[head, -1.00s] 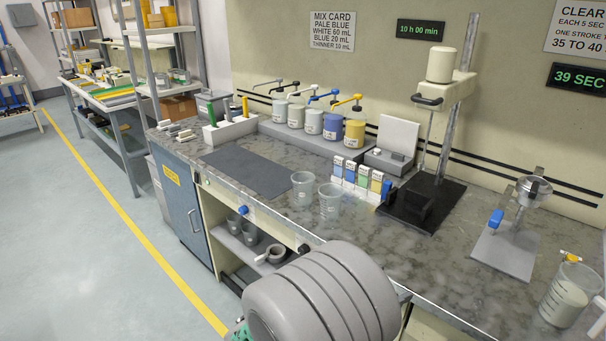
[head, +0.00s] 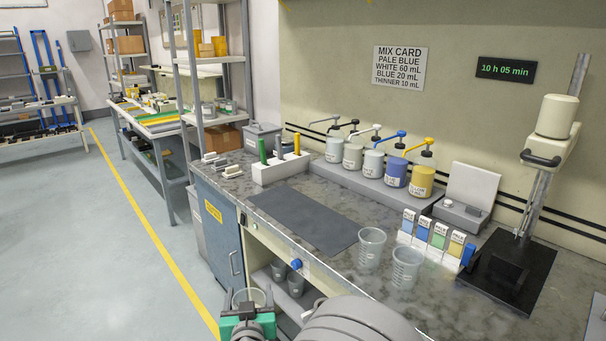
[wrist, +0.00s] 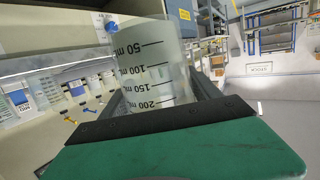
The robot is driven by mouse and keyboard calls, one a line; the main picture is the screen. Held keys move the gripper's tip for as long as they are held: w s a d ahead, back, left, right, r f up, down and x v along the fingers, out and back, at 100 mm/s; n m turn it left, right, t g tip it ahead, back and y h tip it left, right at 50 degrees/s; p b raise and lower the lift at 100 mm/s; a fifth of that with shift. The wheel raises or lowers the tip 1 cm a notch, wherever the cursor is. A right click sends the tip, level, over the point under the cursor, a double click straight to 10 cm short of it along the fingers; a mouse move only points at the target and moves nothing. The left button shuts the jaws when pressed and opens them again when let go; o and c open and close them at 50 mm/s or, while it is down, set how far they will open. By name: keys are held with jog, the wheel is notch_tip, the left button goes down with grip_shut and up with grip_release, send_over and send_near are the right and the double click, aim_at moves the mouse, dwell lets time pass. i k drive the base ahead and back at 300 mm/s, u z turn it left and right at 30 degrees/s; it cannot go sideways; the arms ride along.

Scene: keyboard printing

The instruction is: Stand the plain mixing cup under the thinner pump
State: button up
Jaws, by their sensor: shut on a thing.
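My gripper (head: 249,310), with green finger bodies, is low in the head view, in front of the bench. It is shut on a clear mixing cup (head: 249,295), which also shows in the wrist view (wrist: 148,62) with black mL marks. Its lower part is hidden in the head view. On the bench stands a row of pump bottles: one with a grey spout (head: 333,148), then black (head: 353,156), white (head: 372,164), blue (head: 395,174) and yellow (head: 420,181). Their labels are too small to tell which is thinner. No cup stands under the spouts.
Two clear cups stand on the bench, one at the left (head: 371,248) and one at the right (head: 405,268). Colour cards (head: 437,236) and a black-based press stand (head: 512,268) are right of them. The dark mat (head: 303,219) before the pumps is clear.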

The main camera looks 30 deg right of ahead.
aim_at(308, 179)
jog(key=i, duration=1.8)
